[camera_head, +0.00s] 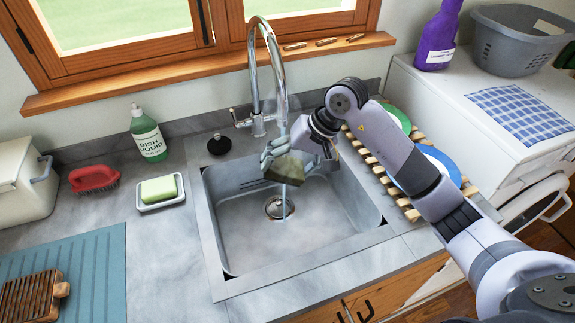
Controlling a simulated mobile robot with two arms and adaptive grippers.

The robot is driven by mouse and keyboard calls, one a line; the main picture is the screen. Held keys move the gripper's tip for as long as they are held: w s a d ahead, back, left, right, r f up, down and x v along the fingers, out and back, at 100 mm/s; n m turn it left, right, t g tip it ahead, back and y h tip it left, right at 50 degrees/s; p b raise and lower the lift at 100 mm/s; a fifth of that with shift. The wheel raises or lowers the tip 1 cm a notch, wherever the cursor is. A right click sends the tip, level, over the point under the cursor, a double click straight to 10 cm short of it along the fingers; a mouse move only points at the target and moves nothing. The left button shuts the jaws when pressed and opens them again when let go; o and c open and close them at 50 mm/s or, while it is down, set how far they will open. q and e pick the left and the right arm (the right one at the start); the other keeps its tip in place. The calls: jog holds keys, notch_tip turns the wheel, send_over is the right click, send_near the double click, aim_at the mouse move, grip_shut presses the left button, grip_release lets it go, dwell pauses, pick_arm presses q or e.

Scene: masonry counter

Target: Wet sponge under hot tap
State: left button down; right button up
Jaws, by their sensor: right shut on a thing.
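My right gripper (278,150) reaches in from the right over the sink and is shut on an olive-brown sponge (289,172). The sponge is held above the basin, below the tap spout. The chrome tap (254,85) curves up behind the sink, with a lever on its left side. A stream of water (284,207) shows below the sponge and runs toward the drain (279,207). The gripper hides part of the stream, so I cannot tell just how the water meets the sponge. My left gripper is out of view.
The grey sink (235,250) is otherwise empty. Left of it are green dish liquid (149,140), a yellow-green block (159,189) in a white dish and a red brush (94,179). A wooden rack (375,172) with plates stands right, partly behind my arm.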

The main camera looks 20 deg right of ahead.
pick_arm(q)
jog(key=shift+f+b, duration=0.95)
jog(key=shift+b, duration=0.05)
pick_arm(e)
jog(key=s+a, duration=0.2)
jog(key=s, duration=0.5)
jog(key=shift+s+a, duration=0.3)
jog(key=shift+a, duration=0.05)
dwell(0.5)
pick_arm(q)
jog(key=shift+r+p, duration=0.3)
pick_arm(e)
jog(key=s+a+r, duration=0.1)
jog(key=s+r, duration=0.3)
jog(key=shift+s+a, duration=0.35)
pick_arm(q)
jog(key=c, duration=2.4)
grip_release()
